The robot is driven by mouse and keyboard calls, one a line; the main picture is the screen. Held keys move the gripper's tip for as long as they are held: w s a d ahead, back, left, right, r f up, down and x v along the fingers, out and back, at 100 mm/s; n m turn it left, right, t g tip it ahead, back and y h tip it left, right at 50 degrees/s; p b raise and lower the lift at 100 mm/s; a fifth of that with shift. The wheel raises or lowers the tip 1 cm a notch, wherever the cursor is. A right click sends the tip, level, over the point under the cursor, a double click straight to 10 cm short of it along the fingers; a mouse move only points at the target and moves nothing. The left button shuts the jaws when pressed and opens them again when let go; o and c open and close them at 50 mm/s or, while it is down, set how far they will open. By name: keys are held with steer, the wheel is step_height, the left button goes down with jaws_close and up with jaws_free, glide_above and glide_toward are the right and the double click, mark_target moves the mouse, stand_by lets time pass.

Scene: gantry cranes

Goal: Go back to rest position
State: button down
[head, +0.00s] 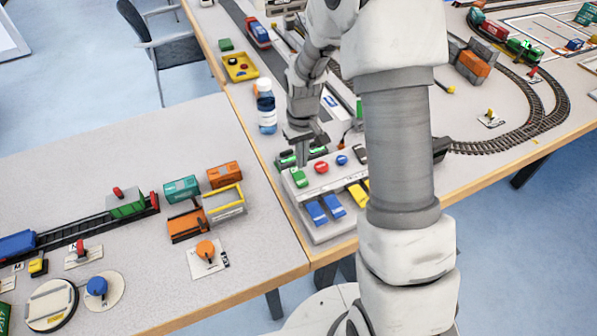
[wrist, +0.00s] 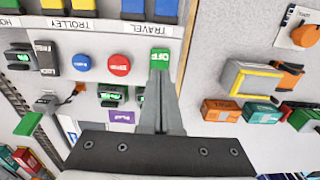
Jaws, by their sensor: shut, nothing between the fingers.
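My gripper (head: 303,158) hangs over the control panel (head: 327,172) on the right table, with its fingers together and empty. In the wrist view the shut fingertips (wrist: 159,76) are just at the lower edge of the green button (wrist: 160,57); whether they touch it I cannot tell. A red button (wrist: 119,66) and a blue button (wrist: 83,64) sit in a row beside it. The panel's paired blue levers (head: 325,208) and yellow levers (head: 357,194) stand nearer the front, by labels reading TRAVEL and TROLLEY. My arm hides part of the panel's right side in the head view.
A blue-and-white bottle (head: 266,107) stands left of my gripper, near a yellow tray (head: 240,68). Toy containers (head: 182,189) and a track with wagons (head: 126,204) occupy the left table. A curved track (head: 525,130) lies at right. The left table's far area is clear.

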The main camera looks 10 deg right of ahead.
steer(key=shift+r+p, duration=0.3)
steer(key=shift+r, duration=0.5)
steer(key=s+r+t, duration=0.1)
steer(key=s+r, duration=0.2)
steer(key=r, duration=0.3)
steer(key=s+r+m+t, duration=0.1)
steer(key=s+r, duration=0.1)
steer(key=r, duration=0.3)
steer(key=s+r+t, duration=0.1)
steer(key=s+r, duration=0.2)
steer(key=r, duration=0.3)
steer(key=s+r+t, duration=0.1)
steer(key=s+r, duration=0.3)
steer(key=s, duration=0.3)
steer(key=s+r+m+t, duration=0.1)
steer(key=s+r, duration=0.2)
steer(key=s, duration=0.4)
steer(key=shift+s+r+t, duration=0.2)
steer(key=shift+r+t, duration=0.1)
steer(key=shift+r, duration=0.1)
